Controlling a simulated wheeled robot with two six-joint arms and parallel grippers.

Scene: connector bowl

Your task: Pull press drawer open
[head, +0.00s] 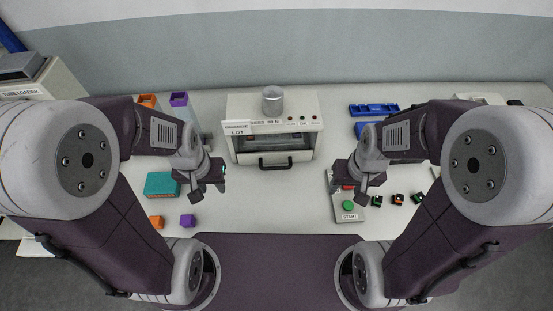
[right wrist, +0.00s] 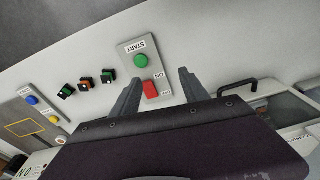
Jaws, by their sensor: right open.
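The white press (head: 318,140) stands at the middle back of the table, with a grey cylinder (head: 273,99) on top. Its drawer has a black bar handle (head: 275,163) low on the front. The drawer front looks close to the press body. The handle also shows at the right of the right wrist view (right wrist: 238,87). My left gripper (head: 209,186) is left of the press, apart from the handle, and looks open and empty. My right gripper (head: 343,180) is right of the press, open and empty. Its fingers also show in the right wrist view (right wrist: 160,77).
A control plate with a green START button (head: 348,205) and a red switch (right wrist: 150,89) lies below my right gripper. Several small connectors (head: 396,198) lie right of it. Table before the press is clear.

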